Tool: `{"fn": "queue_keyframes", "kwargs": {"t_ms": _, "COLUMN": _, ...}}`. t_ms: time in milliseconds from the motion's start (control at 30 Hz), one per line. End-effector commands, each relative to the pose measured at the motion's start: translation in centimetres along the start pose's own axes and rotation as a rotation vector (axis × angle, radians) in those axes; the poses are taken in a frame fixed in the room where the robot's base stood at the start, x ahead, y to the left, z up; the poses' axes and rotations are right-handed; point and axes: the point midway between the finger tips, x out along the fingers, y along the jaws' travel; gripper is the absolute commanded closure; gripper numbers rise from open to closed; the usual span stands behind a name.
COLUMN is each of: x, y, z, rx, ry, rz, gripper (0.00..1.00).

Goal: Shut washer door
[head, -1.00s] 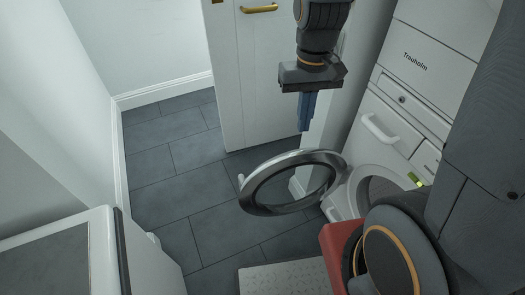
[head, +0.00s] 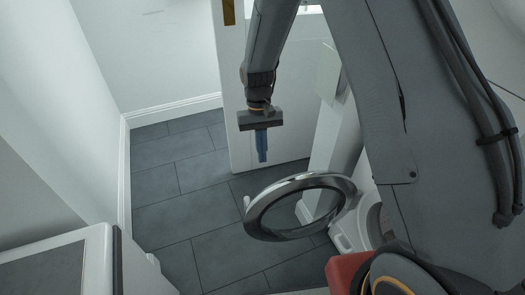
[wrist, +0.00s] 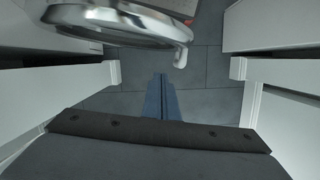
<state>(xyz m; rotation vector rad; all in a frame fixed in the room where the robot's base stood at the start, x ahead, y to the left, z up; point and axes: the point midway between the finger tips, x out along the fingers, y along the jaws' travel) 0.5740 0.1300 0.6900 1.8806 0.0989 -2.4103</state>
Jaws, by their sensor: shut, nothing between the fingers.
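The washer door (head: 256,213) is a round ring with a chrome rim, standing open and swung out to the left of the washer (head: 349,228). Much of the washer is hidden behind my arm. My gripper (head: 262,158) points down with its blue fingers together and empty. In the head view it appears just above the door ring, apart from it. In the wrist view the door (wrist: 120,22) is at the top, with its handle tab on the right, and the fingers (wrist: 161,80) are below it, not touching.
A white cabinet door (head: 240,120) with a brass fitting stands behind my gripper. A white appliance (head: 75,260) is at the lower left. A red object (head: 343,270) is at the bottom. Dark floor tiles (head: 185,215) are clear left of the washer door.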

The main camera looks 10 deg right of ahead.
Motion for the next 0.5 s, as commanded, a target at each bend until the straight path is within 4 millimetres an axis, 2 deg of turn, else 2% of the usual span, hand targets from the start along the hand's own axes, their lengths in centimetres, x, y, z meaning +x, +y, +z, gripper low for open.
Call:
{"fn": "queue_keyframes", "kwargs": {"t_ms": 33, "x": 1.2, "y": 0.0, "z": 0.1, "rx": 0.000, "ry": -0.004, "rz": 0.001, "gripper": 1.00}}
{"fn": "queue_keyframes", "kwargs": {"t_ms": 300, "x": 6.4, "y": 0.0, "z": 0.1, "rx": -0.001, "ry": -0.004, "rz": 0.001, "gripper": 1.00}}
{"fn": "queue_keyframes", "kwargs": {"t_ms": 500, "x": 6.8, "y": 0.0, "z": 2.8, "rx": -0.001, "ry": -0.001, "rz": 0.001, "gripper": 1.00}}
